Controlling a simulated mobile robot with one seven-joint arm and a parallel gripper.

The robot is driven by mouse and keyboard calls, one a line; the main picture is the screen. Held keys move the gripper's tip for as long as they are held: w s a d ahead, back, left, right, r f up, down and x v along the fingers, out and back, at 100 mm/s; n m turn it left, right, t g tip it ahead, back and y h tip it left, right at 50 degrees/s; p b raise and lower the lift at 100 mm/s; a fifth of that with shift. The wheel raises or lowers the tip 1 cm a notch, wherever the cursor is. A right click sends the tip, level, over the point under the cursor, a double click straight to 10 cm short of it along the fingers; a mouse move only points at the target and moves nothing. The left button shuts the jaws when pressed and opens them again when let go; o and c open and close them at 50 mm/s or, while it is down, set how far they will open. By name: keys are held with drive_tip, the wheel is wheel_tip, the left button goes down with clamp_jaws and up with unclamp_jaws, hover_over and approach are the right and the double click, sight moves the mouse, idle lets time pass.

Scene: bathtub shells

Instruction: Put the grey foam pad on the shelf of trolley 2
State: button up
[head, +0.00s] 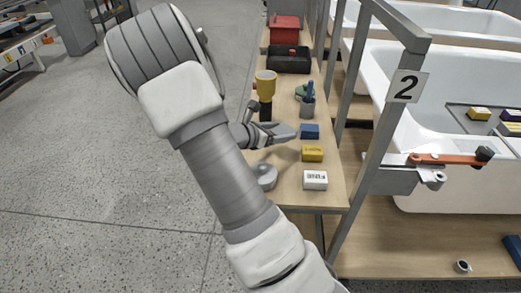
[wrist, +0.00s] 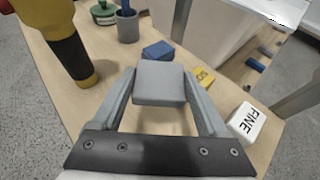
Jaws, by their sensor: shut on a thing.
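My gripper (wrist: 160,76) is shut on the grey foam pad (wrist: 158,88), a plain block between its two fingers in the wrist view. In the head view my gripper (head: 282,132) is over the narrow wooden bench top, left of a blue block; the pad is hard to tell from the fingers there. The gap between pad and wood cannot be judged. Trolley 2 has a grey metal frame with a "2" sign (head: 405,86), right of the bench. It carries a white bathtub (head: 385,95). Its low wooden shelf (head: 400,250) shows under the tub.
A blue block (head: 309,131), yellow block (head: 312,154) and white block marked FINE (head: 315,180) line the bench (head: 285,195). A yellow and black tool (head: 265,84) and grey cup (head: 307,107) stand behind. A mug (head: 462,266) stands on the low shelf.

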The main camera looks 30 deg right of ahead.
drive_tip(key=b, duration=0.1)
hover_over(261, 152)
wheel_tip(261, 152, down, 4)
drive_tip(key=shift+r, duration=0.1)
drive_tip(key=shift+f+b, duration=1.05)
drive_tip(key=shift+f, duration=0.8)
drive_tip(key=shift+f, duration=0.2)
drive_tip(key=o, duration=1.2)
drive_tip(key=shift+r, duration=0.1)
